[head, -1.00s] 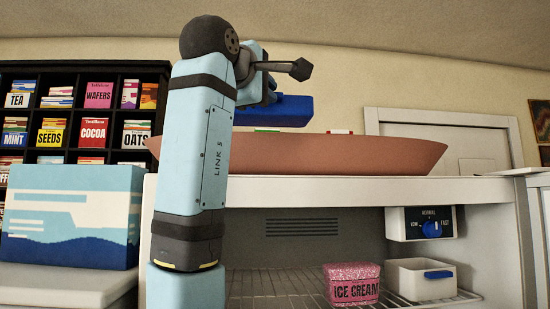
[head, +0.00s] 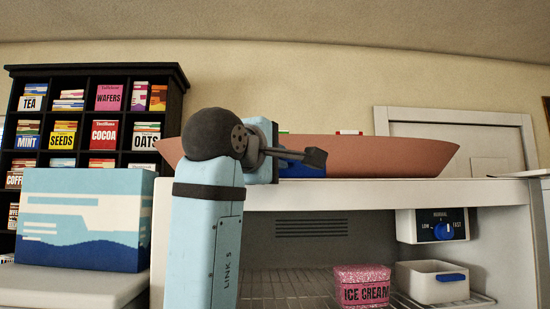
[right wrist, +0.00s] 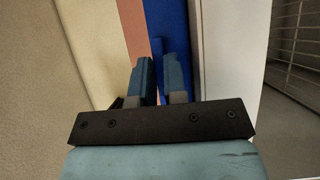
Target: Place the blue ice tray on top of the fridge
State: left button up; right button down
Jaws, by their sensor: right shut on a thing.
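The blue ice tray (head: 303,169) shows partly in the head view, behind my right arm's wrist and in front of a pinkish-brown basin. It is low, at the level of the fridge's top front edge; I cannot tell whether it touches the top. The white fridge (head: 400,191) stands open at the front. In the right wrist view my right gripper (right wrist: 157,72) is shut on the blue tray (right wrist: 176,22), between the brown basin and the white fridge edge. Much of the tray is hidden by my wrist. My left gripper is not in view.
The wide basin (head: 400,156) fills much of the fridge top. Inside the fridge are a pink ice cream tub (head: 362,287) and a white bin (head: 432,283) on a wire rack. A blue-and-white box (head: 82,220) and a dark shelf (head: 100,75) stand at the left.

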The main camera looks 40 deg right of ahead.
jog(key=shift+f, duration=0.1)
jog(key=c, duration=1.2)
grip_release()
jog(key=shift+o, duration=0.2)
jog(key=shift+r, duration=0.25)
jog(key=b+v, duration=0.3)
jog(key=v, duration=0.9)
jog(key=shift+f, duration=0.2)
